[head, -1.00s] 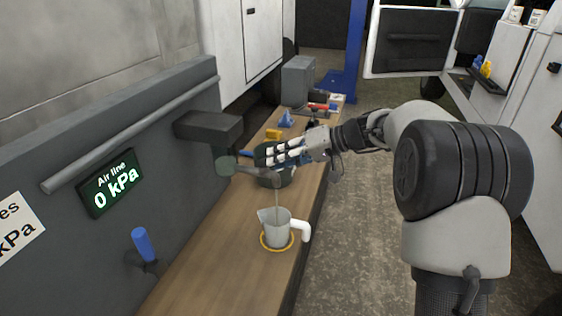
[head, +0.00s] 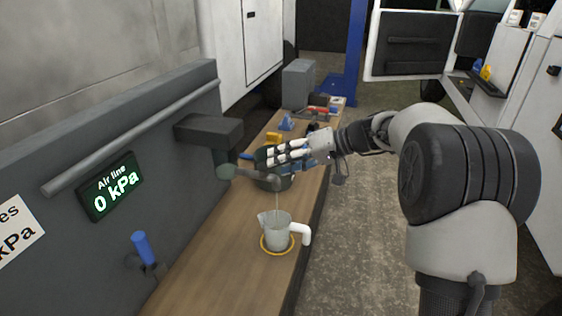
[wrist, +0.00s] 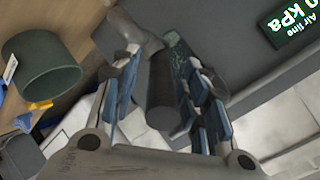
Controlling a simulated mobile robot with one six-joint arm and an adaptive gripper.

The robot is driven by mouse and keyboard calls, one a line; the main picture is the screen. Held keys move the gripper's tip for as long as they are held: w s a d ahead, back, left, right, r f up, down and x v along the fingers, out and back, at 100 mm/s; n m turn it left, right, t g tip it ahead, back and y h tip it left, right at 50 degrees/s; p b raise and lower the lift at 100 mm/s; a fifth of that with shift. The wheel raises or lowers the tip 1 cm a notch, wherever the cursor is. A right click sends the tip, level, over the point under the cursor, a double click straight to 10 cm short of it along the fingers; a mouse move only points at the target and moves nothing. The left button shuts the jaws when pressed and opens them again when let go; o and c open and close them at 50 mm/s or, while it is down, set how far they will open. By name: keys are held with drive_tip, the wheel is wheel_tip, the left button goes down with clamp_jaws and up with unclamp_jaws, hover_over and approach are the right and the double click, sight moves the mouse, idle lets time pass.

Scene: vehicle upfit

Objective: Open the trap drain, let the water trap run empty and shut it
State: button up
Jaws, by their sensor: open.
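The water trap (head: 226,163), a greenish-grey piece, hangs under a dark block (head: 208,128) on the wall. A grey arm-like pipe (head: 258,176) reaches from it to the right. A thin stream falls from near the pipe's right end into a clear jug (head: 276,228) with a white handle, standing within a yellow ring on the bench. My gripper (head: 268,156) is at the trap, above and behind the pipe. In the wrist view its fingers (wrist: 162,75) are apart, with a dark grey cylinder (wrist: 162,82) between or beyond them. I cannot tell whether they touch it.
The air line display (head: 112,185) on the grey wall reads 0 kPa. A blue-handled lever (head: 142,245) sits lower on the wall. A dark green round bin (wrist: 40,66) is near the gripper. Small tools and a grey box (head: 298,84) stand farther along the bench (head: 205,265).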

drive_tip(key=v, duration=1.1)
drive_tip(key=shift+s, duration=0.1)
drive_tip(key=s+a+m+g+h, duration=0.1)
drive_tip(key=s+a+h, duration=0.15)
drive_tip(key=s, duration=0.65)
drive_tip(key=s+a+m+h, duration=0.1)
drive_tip(key=s+a+h, duration=0.15)
drive_tip(key=s, duration=0.75)
drive_tip(key=s+d+f+h, duration=0.3)
drive_tip(key=s, duration=0.5)
drive_tip(key=s+d+f+t+h, duration=0.1)
drive_tip(key=s+d+f+h, duration=0.2)
drive_tip(key=s, duration=0.5)
drive_tip(key=shift+s+d+f+m, duration=0.3)
drive_tip(key=shift+s+f+m, duration=0.1)
drive_tip(key=shift+f, duration=0.45)
